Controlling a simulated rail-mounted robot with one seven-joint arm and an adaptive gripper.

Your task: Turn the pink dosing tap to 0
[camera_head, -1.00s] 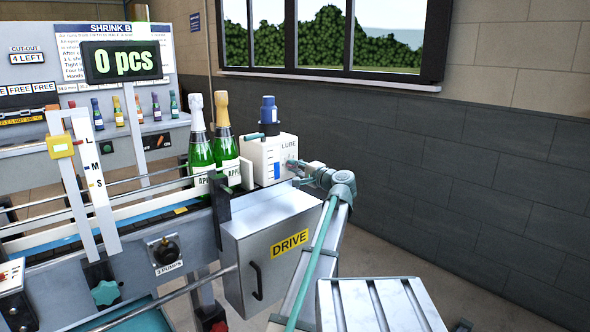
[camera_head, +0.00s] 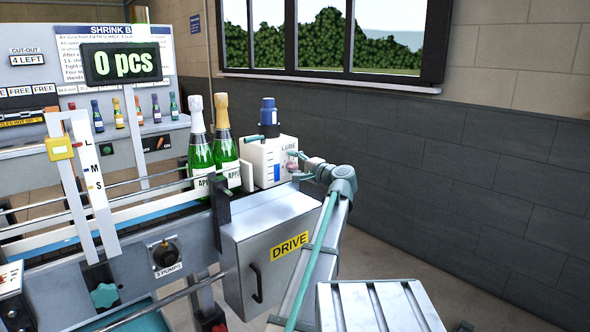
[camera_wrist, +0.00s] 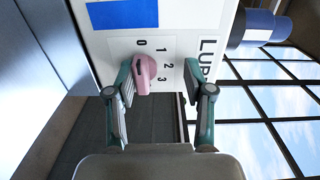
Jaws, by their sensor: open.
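The pink dosing tap (camera_wrist: 143,76) sits on the white LUBE box (camera_wrist: 185,14), beside a printed scale from 0 to 3. In the wrist view its bar runs roughly up and down the picture, with one end near the 0. I cannot tell exactly which mark it points at. My gripper (camera_wrist: 161,78) is open, with a finger on either side of the tap. The left finger is close to the tap; the right finger stands farther off, over the scale's side. In the head view the tap (camera_head: 292,165) shows small at my gripper (camera_head: 299,168).
A blue-capped bottle (camera_head: 268,112) stands on top of the LUBE box. Two green bottles (camera_head: 212,160) stand left of it on the conveyor. The metal DRIVE cabinet (camera_head: 268,255) is below. Free room lies to the right, before the dark wall.

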